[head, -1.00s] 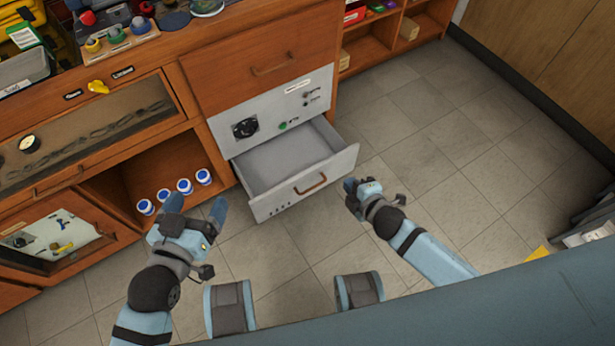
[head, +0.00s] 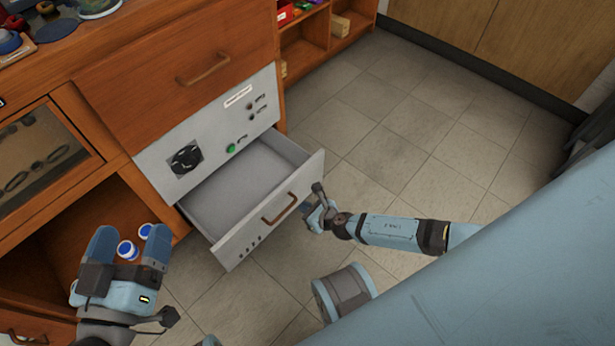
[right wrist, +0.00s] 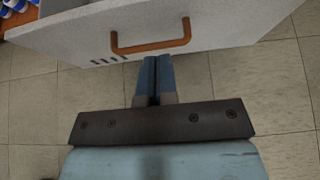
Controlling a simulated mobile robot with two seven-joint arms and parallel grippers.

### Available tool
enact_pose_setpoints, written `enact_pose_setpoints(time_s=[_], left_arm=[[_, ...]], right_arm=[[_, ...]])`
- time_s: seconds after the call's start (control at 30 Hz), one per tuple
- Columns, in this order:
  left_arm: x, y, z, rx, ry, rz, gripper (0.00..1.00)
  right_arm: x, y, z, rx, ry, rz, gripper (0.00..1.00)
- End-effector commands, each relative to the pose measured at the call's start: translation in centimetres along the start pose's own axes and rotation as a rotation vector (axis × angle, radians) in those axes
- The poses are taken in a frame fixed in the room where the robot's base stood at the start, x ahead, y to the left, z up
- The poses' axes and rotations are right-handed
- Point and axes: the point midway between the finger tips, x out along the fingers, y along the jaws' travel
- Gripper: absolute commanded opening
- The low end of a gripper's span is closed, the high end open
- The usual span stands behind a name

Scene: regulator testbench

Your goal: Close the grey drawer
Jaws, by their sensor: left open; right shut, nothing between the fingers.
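The grey drawer (head: 268,222) is pulled out of the grey panel unit and looks empty inside. Its front carries a brown handle (head: 279,208), which also shows in the right wrist view (right wrist: 151,47). My right gripper (head: 318,196) is shut and empty, close in front of the drawer front on the handle's side. In the right wrist view its fingertips (right wrist: 150,60) point at the drawer front just below the handle; I cannot tell whether they touch. My left gripper (head: 130,242) is open and empty, left of the drawer, before the open shelf.
The grey panel (head: 213,156) with a black dial (head: 186,159) and green button stands behind the drawer. Blue-and-white jars (head: 127,250) stand on the lower left shelf. A closed wooden drawer (head: 180,55) is above. The tiled floor (head: 420,130) to the right is clear.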

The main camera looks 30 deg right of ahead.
Motion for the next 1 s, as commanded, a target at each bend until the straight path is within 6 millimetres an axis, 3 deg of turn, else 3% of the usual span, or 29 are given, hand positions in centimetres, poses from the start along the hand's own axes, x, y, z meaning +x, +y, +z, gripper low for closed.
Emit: enact_pose_setpoints(time_s=[0.03, 0.27, 0.4, 0.6, 1.0], left_arm=[[0.0, -0.2, 1.2, 0.000, -0.021, 0.002, 0.87], [0.0, -0.7, 4.4, 0.001, -0.126, 0.016, 0.87], [0.1, -0.7, 3.9, 0.018, -0.116, 0.016, 0.87], [0.2, -0.9, 3.8, 0.034, -0.107, 0.016, 0.87], [0.2, -0.9, 3.7, 0.035, -0.106, 0.016, 0.87]], right_arm=[[1.6, 0.0, -0.3, 0.000, -0.003, -0.001, 0.00], [6.4, 0.0, -0.3, 0.002, -0.002, -0.001, 0.00], [8.0, 0.0, 1.2, 0.002, -0.001, -0.001, 0.00], [9.2, 0.0, 1.9, 0.003, 0.000, -0.001, 0.00], [9.3, 0.0, 2.0, 0.003, 0.000, 0.000, 0.00]])
